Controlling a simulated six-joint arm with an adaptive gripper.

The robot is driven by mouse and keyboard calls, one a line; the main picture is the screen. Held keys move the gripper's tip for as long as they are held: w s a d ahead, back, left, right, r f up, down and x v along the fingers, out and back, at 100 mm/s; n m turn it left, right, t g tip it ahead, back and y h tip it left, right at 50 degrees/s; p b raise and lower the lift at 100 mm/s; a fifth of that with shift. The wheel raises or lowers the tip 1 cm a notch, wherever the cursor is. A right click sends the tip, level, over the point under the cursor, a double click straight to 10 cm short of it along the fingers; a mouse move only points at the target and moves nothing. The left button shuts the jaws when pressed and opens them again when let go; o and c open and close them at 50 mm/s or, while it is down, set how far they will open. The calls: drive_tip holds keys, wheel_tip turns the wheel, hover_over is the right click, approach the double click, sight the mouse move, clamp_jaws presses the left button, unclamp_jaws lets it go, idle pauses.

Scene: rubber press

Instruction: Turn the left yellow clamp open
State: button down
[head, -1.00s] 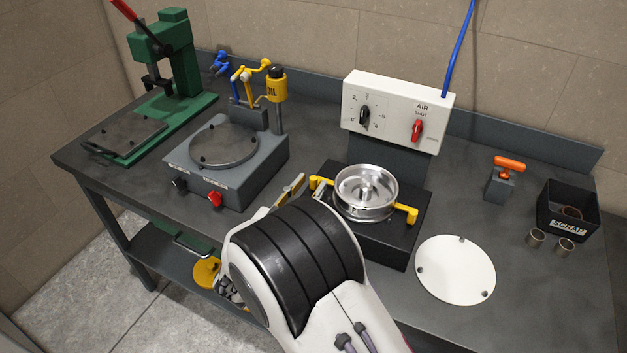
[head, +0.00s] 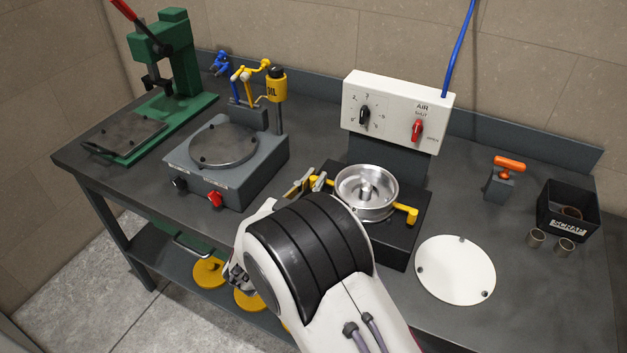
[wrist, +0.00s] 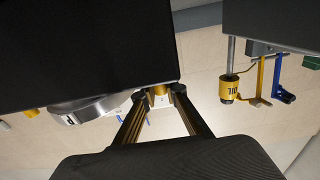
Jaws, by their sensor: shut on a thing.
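The left yellow clamp (head: 317,182) is at the left side of the round silver metal dish (head: 366,188) on the black press block (head: 394,247). My gripper (head: 303,186) reaches it from the left, its lower part hidden by my arm in the head view. In the wrist view, my gripper's fingertips (wrist: 160,95) are shut on a yellow piece, the clamp's end (wrist: 159,90). The right yellow clamp (head: 406,213) sticks out on the dish's other side, free of my gripper.
A white AIR control box (head: 397,108) stands behind the press. A grey unit with a round plate (head: 223,145) and a yellow oil can (head: 276,87) are to the left. A white disc (head: 456,270) and a scrap bin (head: 567,210) are at right.

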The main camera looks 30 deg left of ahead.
drive_tip(key=shift+a+m+h, duration=0.25)
drive_tip(key=shift+m+h, duration=0.45)
drive_tip(key=shift+h, duration=0.4)
drive_tip(key=shift+a+m+h, duration=0.15)
drive_tip(key=shift+m+h, duration=0.45)
drive_tip(key=shift+h, duration=0.2)
drive_tip(key=shift+a+m+g+h, duration=0.15)
drive_tip(key=shift+m+g+h, duration=0.35)
drive_tip(key=shift+h, duration=0.4)
drive_tip(key=shift+w+a+r+m+g+h, duration=0.15)
drive_tip(key=shift+m+g+h, duration=0.3)
drive_tip(key=shift+m+h, duration=0.35)
drive_tip(key=shift+w+a+f+m+g+h, duration=0.15)
drive_tip(key=shift+m+g+h, duration=0.4)
drive_tip(key=shift+h, duration=0.45)
drive_tip(key=shift+w+a+r+m+g+h, duration=0.15)
drive_tip(key=shift+m+g+h, duration=0.25)
drive_tip(key=shift+m+h, duration=0.4)
drive_tip(key=c, duration=2)
unclamp_jaws()
drive_tip(key=shift+s, duration=0.1)
drive_tip(key=shift+c, duration=0.2)
wheel_tip(320, 180, up, 10)
